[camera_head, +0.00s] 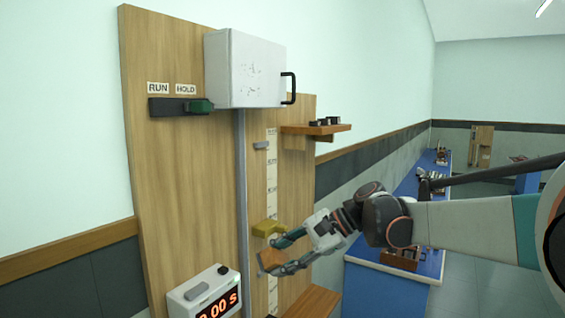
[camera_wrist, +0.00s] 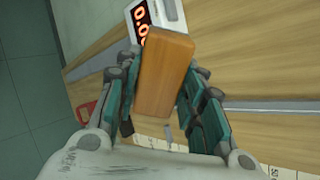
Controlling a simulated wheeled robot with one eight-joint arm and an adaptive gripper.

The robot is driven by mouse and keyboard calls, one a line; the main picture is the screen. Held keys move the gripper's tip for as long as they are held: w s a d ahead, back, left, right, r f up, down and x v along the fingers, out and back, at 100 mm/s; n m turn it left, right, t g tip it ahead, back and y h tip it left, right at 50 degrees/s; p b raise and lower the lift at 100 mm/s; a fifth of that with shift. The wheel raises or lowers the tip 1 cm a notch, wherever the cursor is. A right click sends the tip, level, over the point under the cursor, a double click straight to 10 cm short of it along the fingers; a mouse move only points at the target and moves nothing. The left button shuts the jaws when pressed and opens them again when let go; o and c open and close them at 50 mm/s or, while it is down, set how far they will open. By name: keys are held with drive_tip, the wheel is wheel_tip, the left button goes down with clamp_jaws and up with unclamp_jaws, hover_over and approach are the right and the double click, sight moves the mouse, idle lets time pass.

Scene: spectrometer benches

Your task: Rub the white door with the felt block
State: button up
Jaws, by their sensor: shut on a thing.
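The white door (camera_head: 245,68) is the front of a white box high on the wooden panel, with a black handle (camera_head: 289,88) at its right. Faint grey marks show on its face. My gripper (camera_head: 272,256) is well below the door, in front of the panel's lower part. It is shut on an orange-brown block (camera_head: 268,260), which I take to be the felt block. In the wrist view the block (camera_wrist: 165,75) sits between the two teal fingers of my gripper (camera_wrist: 162,95). I cannot see which of its faces bears felt.
A yellow piece (camera_head: 267,228) sits on the panel just above my gripper, beside a scale strip (camera_head: 271,165). A timer box (camera_head: 205,295) stands below left. A wooden shelf (camera_head: 316,129) with small dark items juts out right of the door. A blue bench (camera_head: 385,285) stands behind my arm.

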wheel_tip(320, 180, up, 20)
drive_tip(key=a+m+t+y+p, duration=0.1)
drive_tip(key=m+t+y+p, duration=0.15)
drive_tip(key=t+p, duration=0.35)
drive_tip(key=m+t+p, duration=0.3)
drive_tip(key=p, duration=0.4)
approach(241, 88)
drive_tip(key=shift+y, duration=0.35)
drive_tip(key=shift+f+x, duration=0.15)
drive_tip(key=shift+x, duration=0.9)
drive_tip(key=shift+f+x, duration=0.1)
drive_tip(key=shift+x, duration=0.95)
drive_tip(key=shift+x, duration=0.95)
